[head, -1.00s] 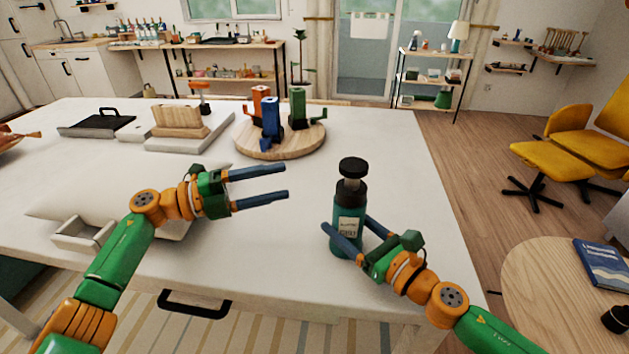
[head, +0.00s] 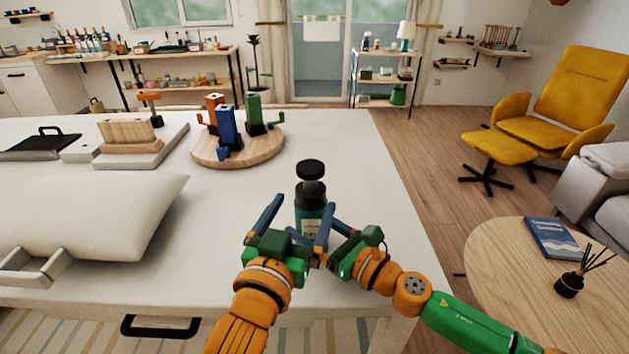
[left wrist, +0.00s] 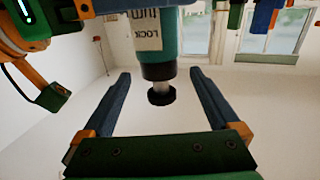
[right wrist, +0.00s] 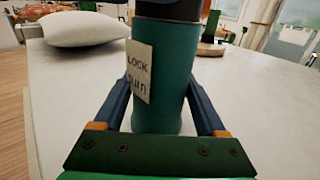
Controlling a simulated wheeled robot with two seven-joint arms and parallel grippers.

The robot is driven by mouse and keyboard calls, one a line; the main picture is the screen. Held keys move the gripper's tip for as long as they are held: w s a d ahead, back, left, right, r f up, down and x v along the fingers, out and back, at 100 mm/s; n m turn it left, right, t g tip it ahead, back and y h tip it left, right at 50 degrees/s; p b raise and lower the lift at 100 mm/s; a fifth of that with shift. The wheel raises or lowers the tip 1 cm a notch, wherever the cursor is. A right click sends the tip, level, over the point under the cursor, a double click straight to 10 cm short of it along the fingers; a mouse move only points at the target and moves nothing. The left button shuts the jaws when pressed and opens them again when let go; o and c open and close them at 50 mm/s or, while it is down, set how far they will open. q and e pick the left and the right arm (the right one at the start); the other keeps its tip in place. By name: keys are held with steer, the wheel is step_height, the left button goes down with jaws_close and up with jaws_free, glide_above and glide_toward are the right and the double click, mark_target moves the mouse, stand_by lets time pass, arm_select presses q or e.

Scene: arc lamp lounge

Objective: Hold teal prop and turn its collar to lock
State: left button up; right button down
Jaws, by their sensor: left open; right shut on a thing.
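The teal prop (head: 304,218) is an upright bottle shape with a black collar (head: 310,193) and a black knob (head: 311,169) on a pale stem. My right gripper (head: 313,228) is shut around its teal body, which also shows between the fingers in the right wrist view (right wrist: 170,85) beside a "LOCK turn" label (right wrist: 139,72). My left gripper (head: 304,202) is open in front of the prop. In the left wrist view the collar (left wrist: 158,71) and knob (left wrist: 161,95) appear between its spread fingers, with no clear contact. The grippers hide the prop's base in the head view.
The white table (head: 350,150) is clear behind and right of the prop. A pillow (head: 90,215) lies to the left. A round wooden board (head: 240,157) with orange, blue and green objects stands farther back. A round side table (head: 500,260) is at the right.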

mark_target(321, 184)
arm_select(q)
steer(key=x, duration=0.8)
steer(key=shift+w, duration=0.15)
arm_select(e)
steer(key=shift+w, duration=0.1)
arm_select(q)
steer(key=c, duration=1.4)
steer(key=m+h, duration=0.1)
steer(key=m+g+h, duration=0.1)
steer(key=h, duration=0.1)
steer(key=shift+d+m+h, duration=0.2)
steer(key=shift+m+h, duration=0.1)
steer(key=shift+m, duration=0.1)
arm_select(e)
steer(key=shift+d, duration=0.1)
arm_select(q)
steer(key=m+g+h, duration=0.2)
steer(key=g+h, duration=0.1)
steer(key=h, duration=0.1)
steer(key=shift+s+d+m, duration=0.35)
steer(key=shift+m, duration=0.05)
steer(key=o, duration=1.4)
